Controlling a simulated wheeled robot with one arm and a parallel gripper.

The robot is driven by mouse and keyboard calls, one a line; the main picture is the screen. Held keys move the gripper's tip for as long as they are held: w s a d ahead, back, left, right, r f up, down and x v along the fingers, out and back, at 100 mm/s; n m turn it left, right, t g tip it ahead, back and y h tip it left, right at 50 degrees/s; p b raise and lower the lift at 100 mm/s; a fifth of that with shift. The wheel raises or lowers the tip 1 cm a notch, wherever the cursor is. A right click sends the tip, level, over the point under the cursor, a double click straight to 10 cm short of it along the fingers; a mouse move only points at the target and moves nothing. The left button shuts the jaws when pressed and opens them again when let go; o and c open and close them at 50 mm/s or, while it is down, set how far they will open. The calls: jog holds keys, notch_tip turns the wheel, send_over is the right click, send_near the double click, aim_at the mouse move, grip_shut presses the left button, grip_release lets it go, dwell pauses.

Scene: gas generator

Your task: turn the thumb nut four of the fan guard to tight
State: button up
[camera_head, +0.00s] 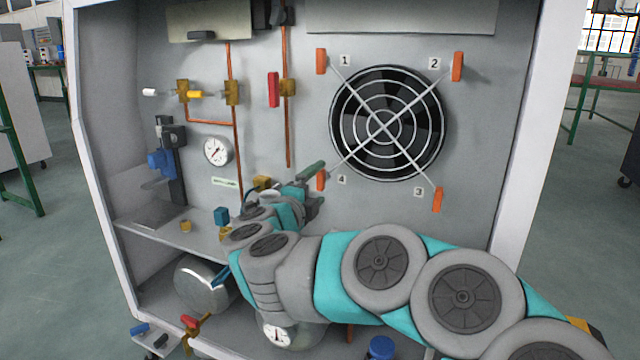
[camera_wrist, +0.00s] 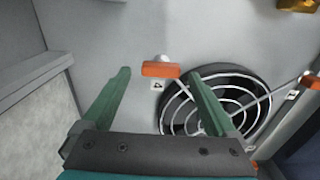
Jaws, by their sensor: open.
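Thumb nut four (camera_head: 320,180) is an orange bar-shaped nut at the lower left corner of the fan guard (camera_head: 386,124), beside the label 4. In the head view it looks about upright, partly hidden by my gripper (camera_head: 313,185). In the wrist view the nut (camera_wrist: 160,69) lies crosswise, in the gap between the two green fingertips of my gripper (camera_wrist: 159,72). My gripper is open, with space on both sides of the nut. How deep the fingers reach around the nut cannot be told. The guard (camera_wrist: 215,103) shows behind the right finger.
Orange nuts one (camera_head: 321,61), two (camera_head: 457,66) and three (camera_head: 438,200) sit at the guard's other corners, all about upright. A gauge (camera_head: 217,151), copper pipes and brass valves (camera_head: 232,92) are on the panel to the left. A shelf (camera_head: 180,236) lies below.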

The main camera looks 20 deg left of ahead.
jog(key=s, duration=0.6)
jog(key=shift+a, duration=0.2)
